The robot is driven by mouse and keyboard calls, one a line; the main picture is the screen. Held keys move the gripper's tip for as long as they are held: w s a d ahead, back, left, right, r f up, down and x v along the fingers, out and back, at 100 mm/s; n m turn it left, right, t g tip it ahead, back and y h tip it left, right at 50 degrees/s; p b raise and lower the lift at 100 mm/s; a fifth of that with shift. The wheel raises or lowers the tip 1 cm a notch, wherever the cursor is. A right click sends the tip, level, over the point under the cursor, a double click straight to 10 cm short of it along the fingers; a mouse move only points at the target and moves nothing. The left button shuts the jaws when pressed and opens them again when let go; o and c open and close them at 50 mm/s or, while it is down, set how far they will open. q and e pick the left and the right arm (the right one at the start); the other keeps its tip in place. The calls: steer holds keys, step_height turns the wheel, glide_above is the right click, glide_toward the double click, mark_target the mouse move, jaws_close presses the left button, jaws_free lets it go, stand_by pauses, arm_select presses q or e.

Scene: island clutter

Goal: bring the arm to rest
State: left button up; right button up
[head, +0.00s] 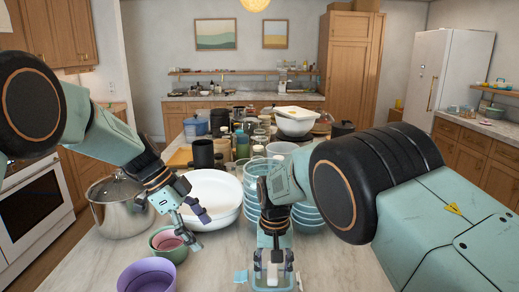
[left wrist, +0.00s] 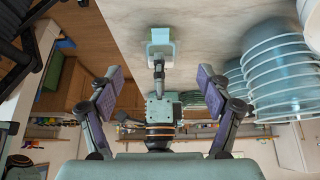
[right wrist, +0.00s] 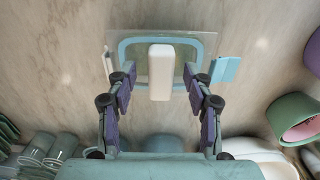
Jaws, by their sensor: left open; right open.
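My left gripper (head: 191,217) is open, beside the large white bowl (head: 212,190) and above the small green and pink bowls (head: 168,244). Its spread fingers show in the left wrist view (left wrist: 159,74) with nothing held between them. My right gripper (head: 275,250) is open and points down over a clear dish with a blue rim (right wrist: 125,48). In the right wrist view a white block (right wrist: 161,78) lies in the dish, and the open fingers (right wrist: 160,92) sit on either side of it. I cannot tell whether they touch it.
A steel pot (head: 120,215) stands at the left and a purple bowl (head: 146,277) at the front. A stack of light blue bowls (left wrist: 275,70) stands close to the right gripper. Jars and dishes crowd the island behind. Bare marble (head: 345,270) lies at the front right.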

arm_select(q)
glide_toward(238, 277)
steer(key=x, duration=0.5)
steer(key=shift+d+f, duration=0.1)
steer(key=shift+d, duration=0.15)
steer(key=shift+w+d+f, duration=0.15)
steer(key=shift+d+f, duration=0.05)
steer(key=shift+f, duration=0.5)
